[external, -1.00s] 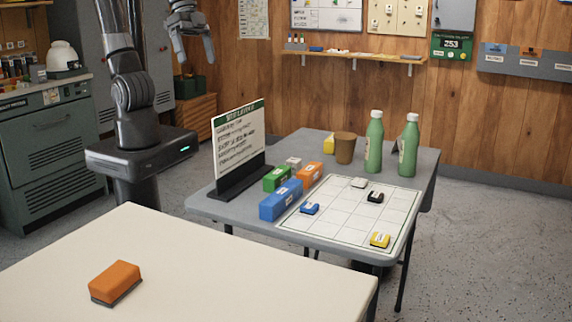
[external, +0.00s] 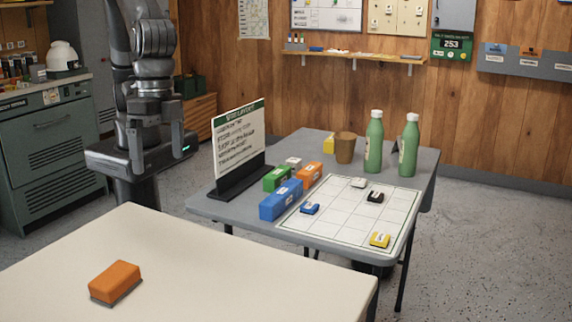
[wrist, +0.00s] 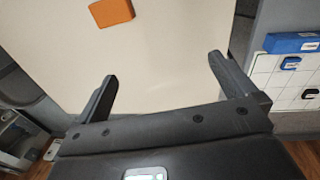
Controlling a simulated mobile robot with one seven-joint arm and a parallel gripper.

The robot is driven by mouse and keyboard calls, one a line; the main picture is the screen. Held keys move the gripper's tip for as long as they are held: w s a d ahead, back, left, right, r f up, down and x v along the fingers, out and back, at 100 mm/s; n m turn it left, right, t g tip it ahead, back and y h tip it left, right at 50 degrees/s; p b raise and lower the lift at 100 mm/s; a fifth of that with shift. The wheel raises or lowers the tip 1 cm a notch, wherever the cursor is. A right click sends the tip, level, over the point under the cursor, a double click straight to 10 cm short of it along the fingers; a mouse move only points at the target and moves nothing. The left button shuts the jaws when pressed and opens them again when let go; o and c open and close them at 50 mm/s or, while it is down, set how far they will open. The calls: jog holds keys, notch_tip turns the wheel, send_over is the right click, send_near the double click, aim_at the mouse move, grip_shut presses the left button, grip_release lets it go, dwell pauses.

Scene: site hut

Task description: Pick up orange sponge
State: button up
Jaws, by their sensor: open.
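The orange sponge (external: 116,280) is a block with a dark grey underside. It lies flat on the cream table (external: 220,285) near its left side in the external view. In the wrist view the sponge (wrist: 111,12) is at the top, beyond the fingertips and left of centre. My gripper (wrist: 165,70) is open and empty, with its two fingers spread wide over the near part of the cream tabletop. It is apart from the sponge.
A grey table (external: 200,203) behind holds a sign (external: 238,140), blue (external: 281,200), green and orange boxes, a gridded board (external: 340,222), a brown cup (external: 345,148) and two green bottles (external: 374,145). The cream tabletop around the sponge is clear.

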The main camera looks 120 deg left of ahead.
jog(key=y, duration=0.1)
send_over(113, 274)
notch_tip(113, 274, down, 11)
jog(key=f, duration=0.5)
jog(key=shift+w+a+f, duration=0.2)
jog(key=shift+w+f, duration=0.05)
jog(key=shift+f, duration=0.1)
jog(key=f, duration=0.5)
jog(key=shift+s+d, duration=0.2)
jog(key=shift+c, duration=0.2)
jog(key=c, duration=0.8)
